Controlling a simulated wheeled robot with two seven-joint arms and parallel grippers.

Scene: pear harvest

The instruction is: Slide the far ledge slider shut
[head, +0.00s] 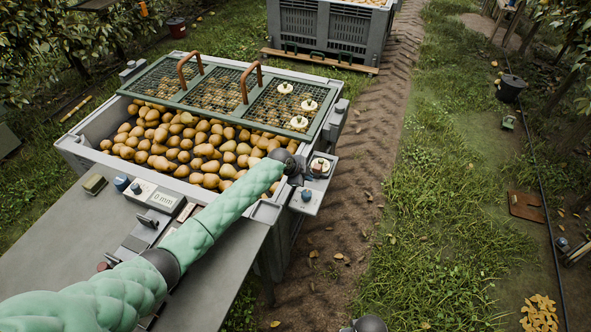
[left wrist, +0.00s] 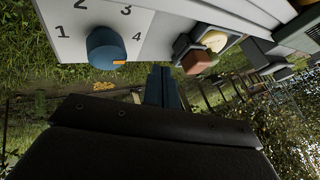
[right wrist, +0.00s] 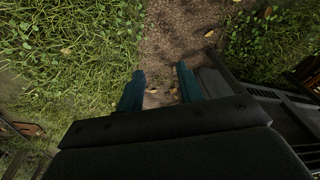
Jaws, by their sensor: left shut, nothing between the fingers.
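The far ledge (head: 308,205) juts from the right side of the pear bin and carries a blue knob (head: 307,195). Beyond the knob is a small fitting with a pale round part and a reddish block (head: 320,167), perhaps the slider; its exact position is unclear. In the left wrist view the fitting's reddish-brown block (left wrist: 198,62) sits beside a cream disc, right of the knob (left wrist: 105,46) with numbers. My left gripper (left wrist: 160,70) is shut and empty, just below the ledge edge in that view. Its fingers are hidden in the head view. My right gripper (right wrist: 160,75) is open and empty.
The bin (head: 92,128) is full of pears under a green mesh lid (head: 220,88) with two brown handles. A grey worktable (head: 90,215) with several controls stands in front. A dirt track (head: 345,200) runs free to the right.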

